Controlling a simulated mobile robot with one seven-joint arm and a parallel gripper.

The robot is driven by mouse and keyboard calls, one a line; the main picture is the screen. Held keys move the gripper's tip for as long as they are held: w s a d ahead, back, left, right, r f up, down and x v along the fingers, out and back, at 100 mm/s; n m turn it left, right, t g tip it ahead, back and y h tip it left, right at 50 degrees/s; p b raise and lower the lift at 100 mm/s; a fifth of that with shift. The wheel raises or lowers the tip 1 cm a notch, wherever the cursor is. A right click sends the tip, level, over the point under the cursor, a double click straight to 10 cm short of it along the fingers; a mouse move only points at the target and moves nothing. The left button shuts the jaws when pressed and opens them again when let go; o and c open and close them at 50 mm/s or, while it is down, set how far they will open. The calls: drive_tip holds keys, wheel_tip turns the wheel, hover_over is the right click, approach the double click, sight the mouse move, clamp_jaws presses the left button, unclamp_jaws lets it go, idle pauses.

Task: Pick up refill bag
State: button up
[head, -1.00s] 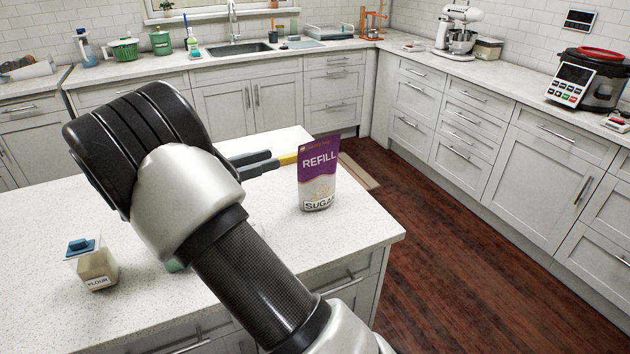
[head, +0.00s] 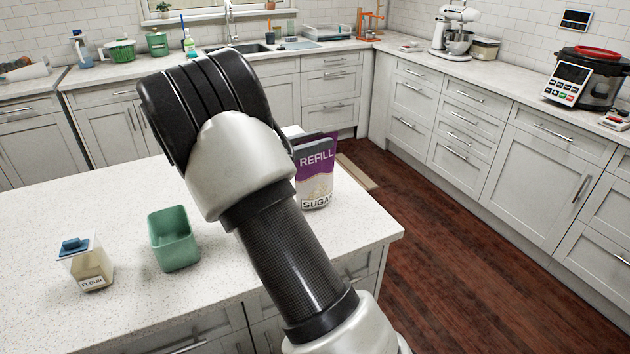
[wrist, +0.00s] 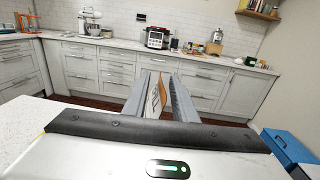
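The refill bag (head: 318,185) is a purple and white pouch marked REFILL and SUGAR. It stands upright on the near counter, close to its right end. My gripper (wrist: 160,82) is at the bag's upper part, with a finger on each side of it. In the head view, one dark finger crosses in front of the bag's top, and my wrist hides the rest of the gripper. In the wrist view, the bag (wrist: 155,100) shows edge-on between the parted fingers. Firm contact on both sides does not show.
A green open container (head: 173,240) and a flour container (head: 88,265) with a blue lid stand on the near counter (head: 50,225), to the left. The counter's right edge lies just past the bag. Dark wooden floor (head: 440,250) lies beyond.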

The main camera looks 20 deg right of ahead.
drive_tip(key=shift+d, duration=0.25)
clamp_jaws()
drive_tip(key=shift+a, duration=0.1)
idle(1.2)
